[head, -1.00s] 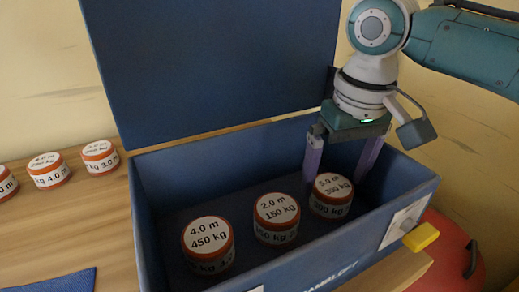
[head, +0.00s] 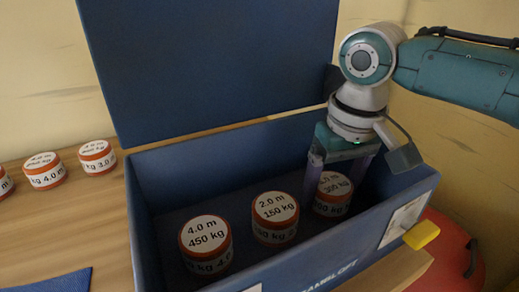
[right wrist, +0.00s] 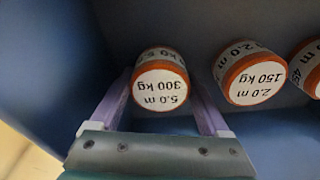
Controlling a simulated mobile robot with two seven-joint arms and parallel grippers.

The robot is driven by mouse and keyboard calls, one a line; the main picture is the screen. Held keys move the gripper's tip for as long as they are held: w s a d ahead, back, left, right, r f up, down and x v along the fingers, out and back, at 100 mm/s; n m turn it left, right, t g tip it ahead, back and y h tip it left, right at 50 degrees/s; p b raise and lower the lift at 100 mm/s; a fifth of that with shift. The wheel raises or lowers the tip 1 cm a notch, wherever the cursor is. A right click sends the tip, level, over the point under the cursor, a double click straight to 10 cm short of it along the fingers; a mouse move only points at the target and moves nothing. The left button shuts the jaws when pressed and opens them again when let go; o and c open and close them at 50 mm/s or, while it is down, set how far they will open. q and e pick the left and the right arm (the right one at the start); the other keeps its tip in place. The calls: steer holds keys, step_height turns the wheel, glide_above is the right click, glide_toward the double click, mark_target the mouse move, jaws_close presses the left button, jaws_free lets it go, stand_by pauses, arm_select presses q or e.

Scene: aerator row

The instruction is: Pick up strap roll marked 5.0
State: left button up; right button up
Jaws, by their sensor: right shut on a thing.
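The strap roll marked 5.0 m, 300 kg (head: 333,191) is an orange roll with white labels, upright at the right end of the open blue box (head: 290,272). Its label reads upside down in the right wrist view (right wrist: 161,92). My right gripper (head: 336,184) reaches down into the box from above, with purple fingers on both sides of this roll. In the right wrist view the gripper (right wrist: 161,80) is shut on the roll. I cannot tell any gap under the roll. My left gripper is not in view.
A roll marked 2.0 m, 150 kg (head: 275,217) and one marked 4.0 m, 450 kg (head: 205,243) stand left of it in the box. The raised lid (head: 210,65) is behind. More rolls (head: 97,157) stand on the wooden table (head: 60,220). A yellow latch (head: 422,235) juts from the box.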

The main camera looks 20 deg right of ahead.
steer(key=c, duration=0.5)
steer(key=shift+r, duration=0.1)
